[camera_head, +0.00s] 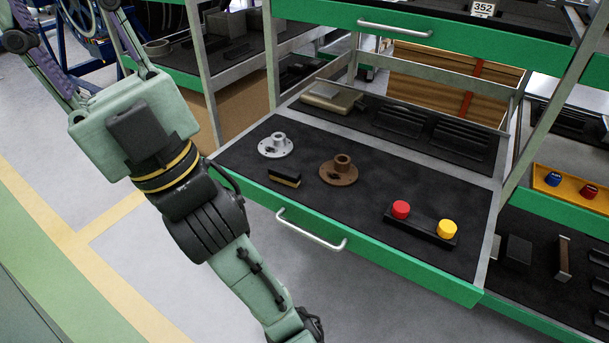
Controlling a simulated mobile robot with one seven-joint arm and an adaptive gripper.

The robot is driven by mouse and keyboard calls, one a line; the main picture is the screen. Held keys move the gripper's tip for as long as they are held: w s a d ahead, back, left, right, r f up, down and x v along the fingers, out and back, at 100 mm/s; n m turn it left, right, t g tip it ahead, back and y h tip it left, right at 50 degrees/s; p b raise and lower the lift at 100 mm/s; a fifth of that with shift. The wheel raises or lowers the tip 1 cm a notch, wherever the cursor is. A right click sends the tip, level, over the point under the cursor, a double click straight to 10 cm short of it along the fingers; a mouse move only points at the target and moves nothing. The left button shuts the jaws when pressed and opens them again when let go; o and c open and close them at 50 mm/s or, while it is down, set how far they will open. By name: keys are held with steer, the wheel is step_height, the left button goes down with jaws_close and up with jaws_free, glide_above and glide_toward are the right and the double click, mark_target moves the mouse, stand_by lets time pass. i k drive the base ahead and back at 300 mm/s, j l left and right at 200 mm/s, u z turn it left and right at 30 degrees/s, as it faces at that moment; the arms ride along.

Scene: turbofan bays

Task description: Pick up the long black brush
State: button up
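A small black block with a tan strip along its side (285,178) lies near the front left of the pulled-out black-lined drawer (370,212); it looks like a brush. A narrow upright dark piece with a brown edge (563,258) stands on the lower shelf at right, too small to identify. I cannot tell for sure which is the long black brush. My arm comes down from the upper left, in front of the drawer's left side, and runs to the bottom edge. My gripper is out of the picture, beyond that edge.
The drawer also holds a silver flange (275,146), a brown flange (339,171), and a black bar with red and yellow buttons (421,227). Its green front has a metal handle (311,231). Another green drawer (430,28) overhangs behind. A yellow tray (570,187) stands at right.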

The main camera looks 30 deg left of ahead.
mark_target(283, 174)
steer(key=u, duration=1.2)
steer(key=l+u, duration=0.25)
steer(key=l, duration=0.2)
steer(key=i+l+u, duration=0.1)
steer(key=l+u, duration=0.2)
steer(key=l, duration=0.85)
